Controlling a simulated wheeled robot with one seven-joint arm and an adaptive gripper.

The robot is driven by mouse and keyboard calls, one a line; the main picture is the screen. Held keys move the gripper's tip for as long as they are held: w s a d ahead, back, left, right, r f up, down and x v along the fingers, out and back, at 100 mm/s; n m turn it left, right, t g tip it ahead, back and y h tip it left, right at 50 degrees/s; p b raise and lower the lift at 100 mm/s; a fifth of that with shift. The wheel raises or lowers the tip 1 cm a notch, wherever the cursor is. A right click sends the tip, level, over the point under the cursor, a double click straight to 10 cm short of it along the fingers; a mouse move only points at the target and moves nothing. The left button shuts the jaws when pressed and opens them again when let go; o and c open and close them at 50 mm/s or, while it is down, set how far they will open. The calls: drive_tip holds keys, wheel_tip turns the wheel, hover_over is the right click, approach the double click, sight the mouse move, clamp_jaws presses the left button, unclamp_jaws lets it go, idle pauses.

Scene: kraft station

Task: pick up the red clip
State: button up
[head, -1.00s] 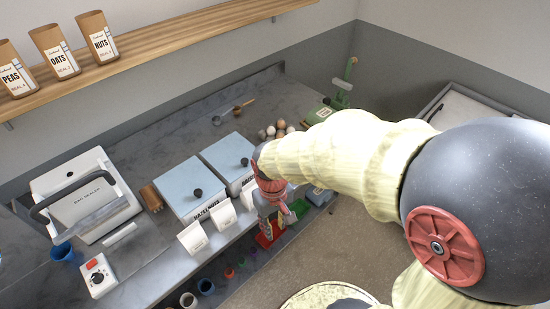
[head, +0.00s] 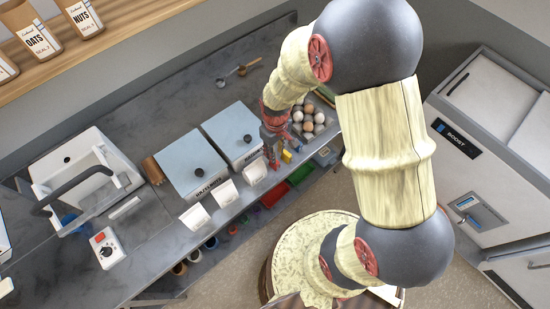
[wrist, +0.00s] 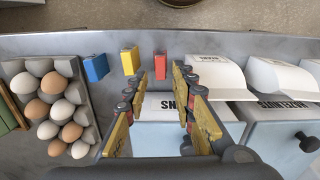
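The red clip (wrist: 160,66) stands on the grey counter near its edge in the wrist view, the rightmost of three small clips. The yellow clip (wrist: 130,61) is just left of it, and the blue clip (wrist: 95,68) is farther left. My gripper (wrist: 158,82) is open and empty, its two fingers spread, with the red clip beyond the fingertips and roughly between them. In the head view my gripper (head: 272,152) is over the counter's front edge, beside the yellow clip (head: 286,156). I cannot make out the red clip from the gripper there.
An egg tray (wrist: 88,118) stands left of the clips. Blue-grey lidded bins (head: 190,172) and white scoop-like label holders (wrist: 215,78) stand on the right in the wrist view. Red and green bins (head: 275,193) sit below the counter edge.

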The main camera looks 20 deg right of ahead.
drive_tip(key=shift+s+f, duration=0.1)
drive_tip(key=shift+f, duration=0.85)
drive_tip(key=f, duration=0.5)
drive_tip(key=shift+w+a+f, duration=0.1)
drive_tip(key=shift+w+f, duration=0.2)
drive_tip(key=shift+f, duration=0.05)
drive_tip(key=c, duration=0.7)
